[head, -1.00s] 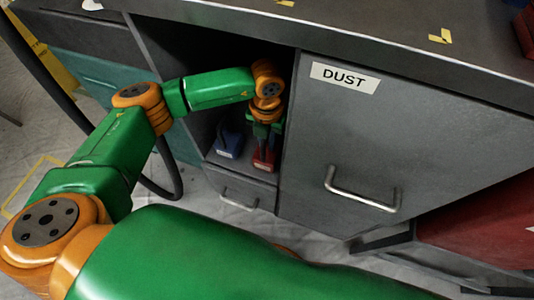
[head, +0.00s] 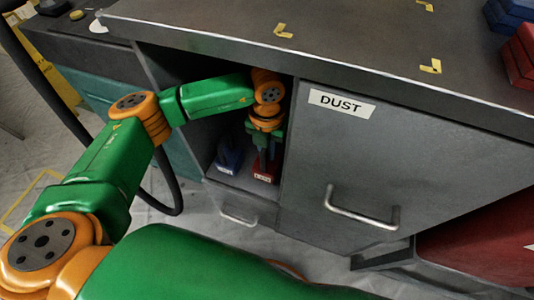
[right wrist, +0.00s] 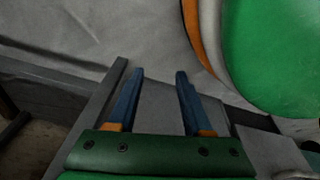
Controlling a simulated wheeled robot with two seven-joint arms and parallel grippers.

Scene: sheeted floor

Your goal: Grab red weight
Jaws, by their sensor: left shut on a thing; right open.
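The red weight (head: 265,174) stands on the floor of the open compartment in the grey cabinet, in the head view. My left gripper (head: 262,160) reaches down into the compartment from above and is shut on the red weight; the fingers hide its upper part. A blue weight (head: 229,160) stands just left of it, apart from the gripper. My right gripper (right wrist: 156,85) shows in the right wrist view, open and empty, with its two blue fingers spread above a grey surface.
The grey door marked DUST (head: 380,150) closes the cabinet right of the compartment. A drawer (head: 240,208) with a handle is below the compartment. Blue (head: 511,18) and red (head: 520,55) blocks sit on the cabinet top (head: 340,50) at the far right.

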